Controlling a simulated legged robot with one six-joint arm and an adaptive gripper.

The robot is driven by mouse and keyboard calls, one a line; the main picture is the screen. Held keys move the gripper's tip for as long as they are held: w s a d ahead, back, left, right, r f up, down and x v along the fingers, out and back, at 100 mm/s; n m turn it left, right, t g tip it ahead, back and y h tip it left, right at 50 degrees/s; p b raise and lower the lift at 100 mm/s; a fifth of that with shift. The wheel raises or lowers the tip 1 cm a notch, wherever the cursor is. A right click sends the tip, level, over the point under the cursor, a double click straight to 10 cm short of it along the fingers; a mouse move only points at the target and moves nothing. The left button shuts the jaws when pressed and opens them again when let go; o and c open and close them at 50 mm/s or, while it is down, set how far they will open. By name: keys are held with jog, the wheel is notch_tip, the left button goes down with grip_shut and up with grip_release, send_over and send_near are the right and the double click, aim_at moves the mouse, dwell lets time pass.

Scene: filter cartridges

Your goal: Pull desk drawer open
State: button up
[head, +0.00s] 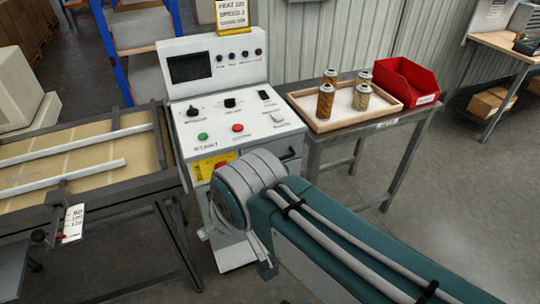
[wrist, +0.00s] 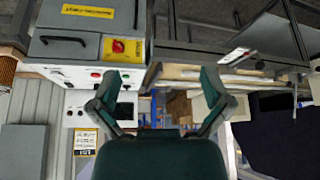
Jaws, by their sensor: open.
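The drawer front, part of the light control console, has a dark bar handle (head: 289,154) in the head view, right of the yellow switch panel (head: 212,165). The wrist view is upside down; there the grey drawer front (wrist: 60,20) and its dark handle (wrist: 62,40) are at the upper left. The drawer looks shut. My gripper (wrist: 161,75) is open and empty in the wrist view, with its fingers spread wide. The handle lies left of the fingers, not between them. In the head view my arm hides my gripper and the console's lower front.
A side table right of the console holds a wooden tray (head: 318,122) with several filter cartridges (head: 326,101) and a red bin (head: 404,82). A flat work frame (head: 80,192) stands left of the console. Open floor (head: 450,200) lies to the right.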

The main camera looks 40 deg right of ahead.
jog(key=shift+w+d, duration=0.2)
jog(key=shift+w, duration=0.05)
jog(key=c, duration=0.4)
jog(key=w+d+f+n+t+h, duration=0.2)
jog(key=w+d+f+n, duration=0.1)
jog(key=w+d, duration=0.55)
jog(key=n+t+h, duration=0.2)
jog(key=n+t, duration=0.2)
jog(key=n, duration=0.4)
send_near(277, 160)
jog(key=w+a+r, duration=0.2)
jog(key=a+r, duration=0.3)
jog(key=s+d+f+n+t, duration=0.3)
jog(key=d+f+n, duration=0.15)
jog(key=f, duration=0.35)
jog(key=shift+m, duration=0.35)
jog(key=x, duration=0.7)
jog(key=d+x, duration=0.1)
jog(key=x, duration=0.3)
jog(key=shift+s+r, duration=0.15)
jog(key=shift+a, duration=0.1)
grip_shut()
